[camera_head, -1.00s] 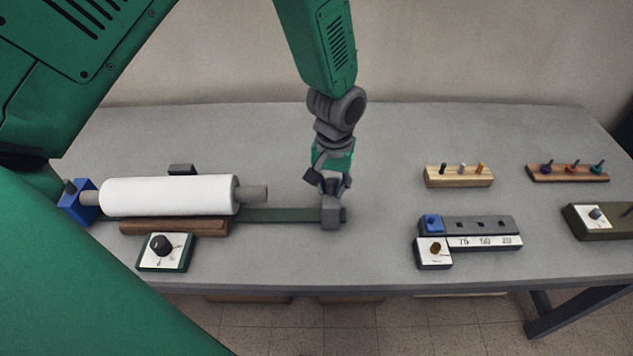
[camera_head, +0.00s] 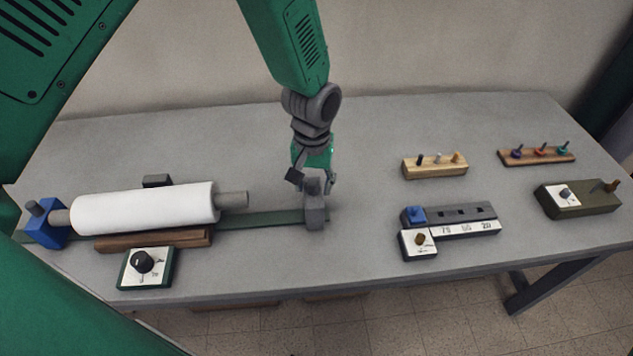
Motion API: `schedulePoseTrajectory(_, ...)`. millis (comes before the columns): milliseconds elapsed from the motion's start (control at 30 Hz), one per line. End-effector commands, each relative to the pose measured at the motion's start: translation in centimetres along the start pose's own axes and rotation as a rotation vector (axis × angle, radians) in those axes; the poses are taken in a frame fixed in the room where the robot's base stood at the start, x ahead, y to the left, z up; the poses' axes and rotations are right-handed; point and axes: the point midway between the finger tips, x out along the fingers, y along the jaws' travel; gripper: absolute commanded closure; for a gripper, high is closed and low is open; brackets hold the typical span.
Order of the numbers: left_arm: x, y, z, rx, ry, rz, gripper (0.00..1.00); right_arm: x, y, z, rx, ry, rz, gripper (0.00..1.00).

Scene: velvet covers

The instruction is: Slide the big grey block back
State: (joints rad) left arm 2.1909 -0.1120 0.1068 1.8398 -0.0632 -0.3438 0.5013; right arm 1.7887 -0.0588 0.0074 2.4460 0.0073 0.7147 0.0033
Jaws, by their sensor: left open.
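The big grey block (camera_head: 315,212) stands upright on the right end of the dark green rail (camera_head: 270,219). A clear gap separates it from the grey shaft end of the white roller (camera_head: 145,207). My left gripper (camera_head: 318,182) is directly at the top of the block, pointing down, with its fingers open. The fingers are small and overlap the block in this view, so I cannot tell whether they touch it. My right gripper is not in view.
A blue block (camera_head: 45,224) holds the roller's left end. A dial box (camera_head: 146,267) sits in front of the brown wooden strip (camera_head: 190,238). Peg blocks, a grey slotted block (camera_head: 470,214) and an olive box (camera_head: 590,203) stand at right. The middle table is clear.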

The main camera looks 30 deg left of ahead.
Motion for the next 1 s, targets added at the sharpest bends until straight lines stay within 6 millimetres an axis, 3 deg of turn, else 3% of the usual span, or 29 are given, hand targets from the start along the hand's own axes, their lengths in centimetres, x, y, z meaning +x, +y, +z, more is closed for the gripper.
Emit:
schedulePoseTrajectory(167, -2.2, 0.3, -0.1, 0.001, 0.006, 0.0, 0.59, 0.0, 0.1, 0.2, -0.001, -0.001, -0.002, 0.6)
schedulePoseTrajectory(400, -7.4, 0.4, 0.0, 0.001, 0.009, 0.0, 0.59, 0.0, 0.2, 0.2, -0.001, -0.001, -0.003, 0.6)
schedulePoseTrajectory(600, -10.6, 0.3, -0.1, 0.001, 0.006, 0.0, 0.59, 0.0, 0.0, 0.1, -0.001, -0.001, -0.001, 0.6)
schedulePoseTrajectory(1000, -11.9, 0.3, 0.1, 0.001, 0.003, -0.002, 0.59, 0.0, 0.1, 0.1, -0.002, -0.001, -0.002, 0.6)
